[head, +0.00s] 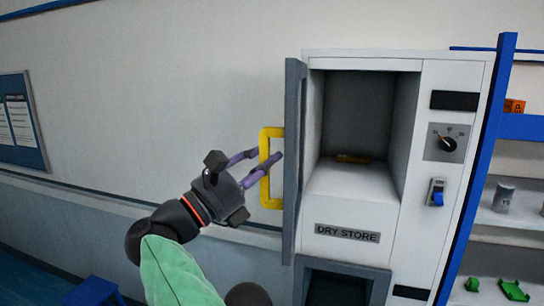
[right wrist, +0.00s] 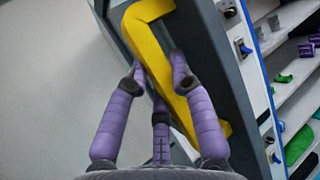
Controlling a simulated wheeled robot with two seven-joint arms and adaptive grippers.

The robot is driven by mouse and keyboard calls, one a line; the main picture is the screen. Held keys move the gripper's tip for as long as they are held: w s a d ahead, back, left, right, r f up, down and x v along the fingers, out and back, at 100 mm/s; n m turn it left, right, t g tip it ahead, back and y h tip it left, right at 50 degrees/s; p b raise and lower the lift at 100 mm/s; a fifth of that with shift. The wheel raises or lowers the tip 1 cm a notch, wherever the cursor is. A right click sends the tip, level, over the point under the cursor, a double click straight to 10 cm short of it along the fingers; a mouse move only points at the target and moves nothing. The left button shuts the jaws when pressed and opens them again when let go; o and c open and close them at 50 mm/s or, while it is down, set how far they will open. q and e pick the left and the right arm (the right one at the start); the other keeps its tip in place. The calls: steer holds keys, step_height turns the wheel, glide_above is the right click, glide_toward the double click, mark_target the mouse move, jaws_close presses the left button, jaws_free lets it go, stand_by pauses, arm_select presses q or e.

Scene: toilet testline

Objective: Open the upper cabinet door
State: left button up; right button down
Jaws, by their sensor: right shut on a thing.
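The upper cabinet door (head: 292,160) is a grey panel hinged at the left of the white cabinet's upper opening. It stands swung out, seen nearly edge-on, and the upper compartment (head: 356,110) is exposed. A yellow handle (head: 264,170) is fixed to the door's outer face; it also shows in the right wrist view (right wrist: 165,65). My right gripper (head: 268,160) is shut on the handle, its purple fingers on both sides of the bar. In the right wrist view the fingers (right wrist: 160,85) straddle the handle. My left gripper is not in view.
A "DRY STORE" label (head: 347,233) sits below the upper compartment, above a dark lower opening (head: 338,288). A dial (head: 448,143) and a blue switch (head: 437,194) are on the right panel. Blue-framed shelves (head: 510,215) stand at the right. Bare wall lies left of the door.

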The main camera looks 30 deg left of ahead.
steer(key=shift+r, duration=0.15)
steer(key=c, duration=1.2)
jaws_free()
steer(key=shift+o, duration=0.8)
steer(key=shift+w, duration=0.2)
steer(key=shift+s, duration=0.2)
steer(key=v, duration=1.2)
steer(key=shift+w, duration=0.15)
